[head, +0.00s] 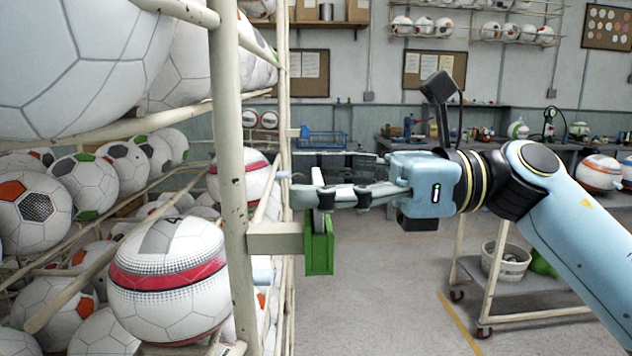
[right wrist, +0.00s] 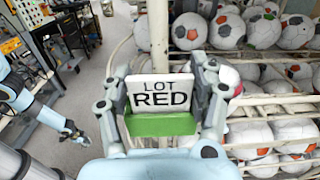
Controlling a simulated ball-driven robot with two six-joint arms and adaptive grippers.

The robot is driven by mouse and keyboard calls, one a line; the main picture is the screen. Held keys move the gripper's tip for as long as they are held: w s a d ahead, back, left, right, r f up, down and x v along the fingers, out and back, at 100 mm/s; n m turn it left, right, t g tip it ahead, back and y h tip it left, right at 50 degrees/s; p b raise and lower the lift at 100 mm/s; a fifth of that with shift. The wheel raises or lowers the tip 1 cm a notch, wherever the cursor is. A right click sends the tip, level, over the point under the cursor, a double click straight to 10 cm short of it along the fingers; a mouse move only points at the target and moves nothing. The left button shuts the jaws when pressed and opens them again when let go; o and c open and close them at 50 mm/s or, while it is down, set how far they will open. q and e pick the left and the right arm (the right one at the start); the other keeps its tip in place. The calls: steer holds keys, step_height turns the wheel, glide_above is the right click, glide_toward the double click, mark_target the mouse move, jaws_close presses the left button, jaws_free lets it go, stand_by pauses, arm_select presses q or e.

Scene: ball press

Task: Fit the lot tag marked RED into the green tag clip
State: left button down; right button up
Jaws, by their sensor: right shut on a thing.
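The white lot tag marked RED (right wrist: 160,93) is upright between the fingers of my right gripper (right wrist: 163,98), which is shut on it. In the head view the right gripper (head: 318,192) reaches in from the right, and the tag (head: 318,221) shows edge-on below its fingers. The green tag clip (head: 319,252) is fixed to a short bar on the rack post. The tag's lower end meets the clip's top; how deep it sits is hidden. In the right wrist view the green clip (right wrist: 160,125) covers the tag's lower edge. My left gripper (right wrist: 72,132) shows small there, its jaws unclear.
The cream rack post (head: 230,170) stands just left of the clip, with shelves of footballs behind it. A football with a red band (head: 168,280) sits close by. A cart (head: 510,275) stands at the right. The floor between is clear.

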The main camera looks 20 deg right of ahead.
steer(key=shift+f, duration=0.25)
steer(key=o, duration=1.1)
steer(key=shift+d+f, duration=0.1)
steer(key=shift+d, duration=0.15)
steer(key=shift+v, duration=5.7)
steer(key=shift+s, duration=0.1)
